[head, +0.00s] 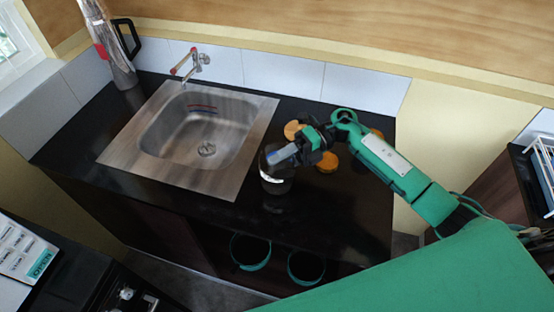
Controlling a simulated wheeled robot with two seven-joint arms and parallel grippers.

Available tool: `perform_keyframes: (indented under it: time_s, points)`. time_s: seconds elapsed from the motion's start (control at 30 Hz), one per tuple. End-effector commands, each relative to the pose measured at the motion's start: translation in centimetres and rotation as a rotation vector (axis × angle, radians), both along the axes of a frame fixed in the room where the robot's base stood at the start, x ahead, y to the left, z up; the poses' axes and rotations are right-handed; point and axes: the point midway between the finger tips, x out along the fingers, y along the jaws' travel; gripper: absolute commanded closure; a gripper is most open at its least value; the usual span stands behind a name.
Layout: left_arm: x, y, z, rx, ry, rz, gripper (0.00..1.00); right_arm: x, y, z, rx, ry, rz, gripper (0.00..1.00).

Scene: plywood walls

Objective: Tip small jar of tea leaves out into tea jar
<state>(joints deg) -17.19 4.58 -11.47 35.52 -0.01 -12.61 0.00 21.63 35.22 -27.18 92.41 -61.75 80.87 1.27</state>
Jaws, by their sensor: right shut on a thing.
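My right gripper (303,146) comes in from the right on a green arm and is shut on the small jar (284,153). The small jar looks grey-blue and is tilted, its far end pointing left and down at the mouth of the tea jar. The tea jar (276,184) is clear glass and stands upright on the black counter, right of the sink. Whether leaves are in either jar is too small to tell. My left gripper is not in view.
Round orange-brown pieces, perhaps lids, lie on the counter (345,215) around my gripper: one behind it (293,129), one in front (327,162). A steel sink (205,130) with a tap (190,64) is at left. A tall metal vessel (110,45) stands far left.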

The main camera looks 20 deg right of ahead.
Motion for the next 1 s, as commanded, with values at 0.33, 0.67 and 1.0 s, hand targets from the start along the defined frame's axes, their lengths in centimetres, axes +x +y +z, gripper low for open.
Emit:
perform_keyframes:
  time_s: [0.33,0.67,1.0]
  points:
    - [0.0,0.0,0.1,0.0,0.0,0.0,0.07,0.3,0.0,0.3,0.007,0.047,0.001,0.7]
    - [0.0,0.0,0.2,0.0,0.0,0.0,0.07,0.4,-0.1,0.5,0.013,0.091,0.0,0.7]
    - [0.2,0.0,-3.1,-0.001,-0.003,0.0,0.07,-1.7,0.2,-2.2,-0.037,-0.25,0.001,0.7]
